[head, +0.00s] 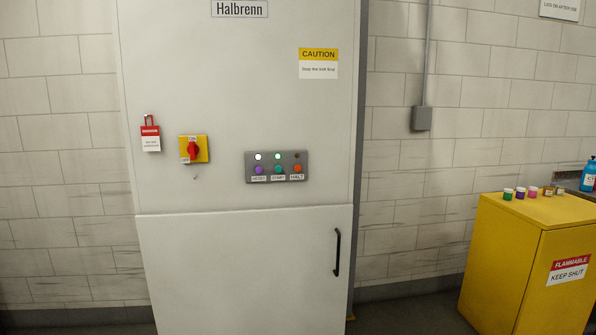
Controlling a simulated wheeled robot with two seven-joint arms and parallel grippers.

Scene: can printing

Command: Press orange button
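The orange button (297,169) is the rightmost of three buttons on a grey control panel (249,171), above a label that appears to read HALT. A purple button (258,170) and a green button (277,169) sit to its left. Above them are two lit lamps and, over the orange button, a dark one (297,156). The panel is on the front of a tall white cabinet marked Halbrenn (176,100). Neither of my grippers shows in the head view.
A red and yellow rotary switch (194,149) and a red lockout tag (150,135) are left of the panel. A black door handle (337,252) is below. A yellow cabinet (520,255) with small jars stands at right. Nothing blocks the panel.

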